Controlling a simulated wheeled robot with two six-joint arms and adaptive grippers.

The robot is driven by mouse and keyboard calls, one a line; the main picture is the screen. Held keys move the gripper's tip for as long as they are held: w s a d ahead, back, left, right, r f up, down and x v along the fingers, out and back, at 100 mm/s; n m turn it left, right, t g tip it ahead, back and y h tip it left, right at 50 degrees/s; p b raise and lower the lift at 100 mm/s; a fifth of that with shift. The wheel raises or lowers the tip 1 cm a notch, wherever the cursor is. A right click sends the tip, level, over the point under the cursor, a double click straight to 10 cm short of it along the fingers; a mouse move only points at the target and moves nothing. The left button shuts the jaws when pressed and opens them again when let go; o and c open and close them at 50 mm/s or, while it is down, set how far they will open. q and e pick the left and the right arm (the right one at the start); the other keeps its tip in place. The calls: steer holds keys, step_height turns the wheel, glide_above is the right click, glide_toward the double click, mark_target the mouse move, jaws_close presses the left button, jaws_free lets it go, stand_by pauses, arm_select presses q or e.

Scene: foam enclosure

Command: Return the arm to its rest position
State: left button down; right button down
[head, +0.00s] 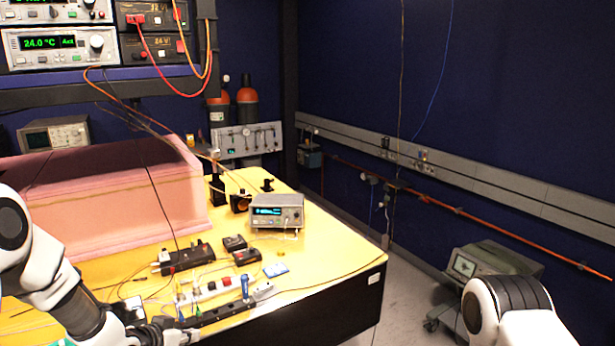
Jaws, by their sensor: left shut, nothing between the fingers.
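My left arm comes in from the left edge, white with dark joints, and bends down toward the table's front. My left gripper (172,336) is low in the head view, dark, at the bottom edge near the front of the yellow table (330,262). It is shut with nothing in it, and part of it is cut off by the frame. A black rail (222,312) lies just to its right; I cannot tell whether they touch. My right arm shows only as a white and black link at the lower right; its gripper is out of the frame.
A pink foam enclosure (115,205) stands on the table beside my left arm. A power strip (212,289), cables, small black boxes and a grey instrument (277,211) crowd the tabletop. A wheeled cart with a monitor (490,268) stands near my right arm. Bare floor shows between.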

arm_select(q)
steer(key=s+d+f+n+g+y+b, duration=0.1)
steer(key=s+d+f+n+g, duration=0.15)
steer(key=s+f, duration=0.95)
steer(key=s+f+g+y+b, duration=0.1)
steer(key=s+f, duration=0.3)
steer(key=s, duration=0.4)
steer(key=s+a+f+n+g+y+b, duration=0.1)
steer(key=s+f+g, duration=0.2)
steer(key=s, duration=0.6)
steer(key=s+f+g+b, duration=0.1)
steer(key=s+f+g, duration=0.2)
steer(key=s+f, duration=0.3)
steer(key=s, duration=0.2)
steer(key=shift+s+a+y, duration=0.15)
steer(key=shift+s+y, duration=0.2)
steer(key=shift+y, duration=0.05)
